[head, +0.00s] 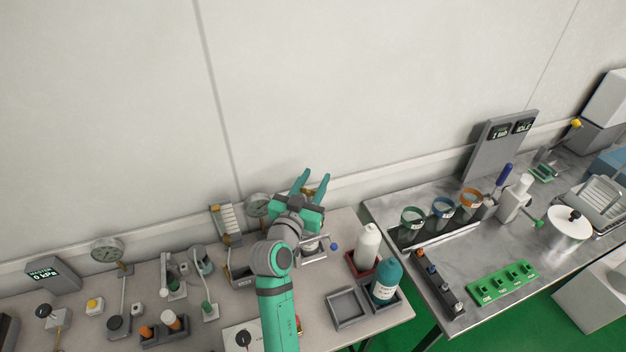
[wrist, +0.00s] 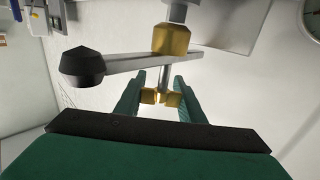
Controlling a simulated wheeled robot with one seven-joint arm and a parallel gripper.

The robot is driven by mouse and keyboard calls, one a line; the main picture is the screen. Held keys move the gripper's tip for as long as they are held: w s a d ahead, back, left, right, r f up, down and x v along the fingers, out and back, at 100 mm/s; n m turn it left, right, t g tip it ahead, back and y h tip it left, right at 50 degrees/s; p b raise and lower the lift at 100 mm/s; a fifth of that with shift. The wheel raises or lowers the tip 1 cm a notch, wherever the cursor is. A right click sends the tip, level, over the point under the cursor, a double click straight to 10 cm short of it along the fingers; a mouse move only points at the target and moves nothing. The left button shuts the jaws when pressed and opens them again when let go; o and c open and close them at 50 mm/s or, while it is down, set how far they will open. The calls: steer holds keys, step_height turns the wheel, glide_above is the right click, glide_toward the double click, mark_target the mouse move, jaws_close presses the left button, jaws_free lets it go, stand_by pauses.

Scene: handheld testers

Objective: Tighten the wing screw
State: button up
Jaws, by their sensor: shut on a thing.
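My gripper (head: 316,177) is at the back of the left bench, in front of the wall, with its teal fingers pointing up in the head view. In the wrist view my gripper (wrist: 160,76) has a finger on either side of a small brass wing screw (wrist: 160,97) and is shut on it. A thin grey shaft runs from the wing screw toward a larger brass block (wrist: 171,39). A grey lever arm with a black knob (wrist: 83,66) passes by that block. In the head view the wing screw is mostly hidden by my gripper.
A pressure gauge (head: 258,205) stands left of my gripper. A white bottle (head: 368,246) and a teal bottle (head: 386,281) stand to the right, near an empty grey tray (head: 348,307). Several small testers crowd the bench's left. A second bench (head: 456,247) lies to the right.

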steer(key=shift+s+d+m+g+h, duration=0.35)
steer(key=shift+s+m+g+h, duration=0.05)
steer(key=shift+m+g+h, duration=1.4)
steer(key=shift+s+d+m+g+h, duration=0.45)
steer(key=shift+m+g+h, duration=1.1)
steer(key=shift+g, duration=0.3)
steer(key=shift+s+d+m+g+h, duration=0.3)
steer(key=shift+s+m+g+h, duration=0.1)
steer(key=shift+m+g+h, duration=1.3)
steer(key=shift+g, duration=0.35)
steer(key=o, duration=1.1)
steer(key=shift+c, duration=0.2)
steer(key=v, duration=1)
steer(key=shift+a, duration=0.3)
